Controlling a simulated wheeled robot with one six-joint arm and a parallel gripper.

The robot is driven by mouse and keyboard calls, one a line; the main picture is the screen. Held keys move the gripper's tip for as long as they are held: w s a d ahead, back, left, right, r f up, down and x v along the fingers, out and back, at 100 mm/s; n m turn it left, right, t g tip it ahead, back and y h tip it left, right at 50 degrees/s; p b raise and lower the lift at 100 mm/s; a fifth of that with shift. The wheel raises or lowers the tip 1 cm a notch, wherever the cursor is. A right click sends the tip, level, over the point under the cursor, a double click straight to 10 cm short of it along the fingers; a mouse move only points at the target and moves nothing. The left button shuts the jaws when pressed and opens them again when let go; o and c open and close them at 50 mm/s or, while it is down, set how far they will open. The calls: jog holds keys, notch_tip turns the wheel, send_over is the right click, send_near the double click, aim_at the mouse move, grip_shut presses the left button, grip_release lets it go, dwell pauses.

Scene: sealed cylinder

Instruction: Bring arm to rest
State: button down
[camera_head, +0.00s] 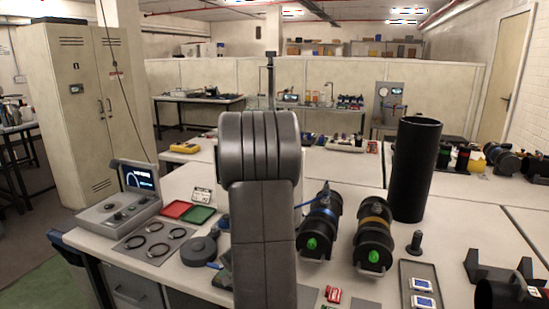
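My grey arm (263,200) stands upright in the middle of the head view, with a thick ribbed joint at its top. It hides part of the table behind it. My gripper cannot be seen in this view. A black cylinder with a blue band (320,225) lies on the white table just right of the arm. A second black cylinder with a yellow band (374,232) lies beside it. Both have a green knob on the near end. I see nothing held.
A tall black tube (415,170) stands behind the cylinders. A console with a screen (125,198), a plate with rings (153,242), a red tray (175,209) and a green tray (198,215) are left of the arm. A small tray (420,284) lies front right.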

jog(key=shift+s+d+r+n+g+y+b, duration=0.15)
jog(key=shift+s+d+n+g+y+b, duration=0.15)
jog(key=shift+d+n, duration=0.3)
jog(key=shift+s+d+r+n+g+y+b, duration=0.1)
jog(key=shift+s+d+r+n+g+y, duration=0.1)
jog(key=shift+s+d+n+g, duration=0.25)
jog(key=shift+d, duration=0.6)
jog(key=shift+a, duration=0.1)
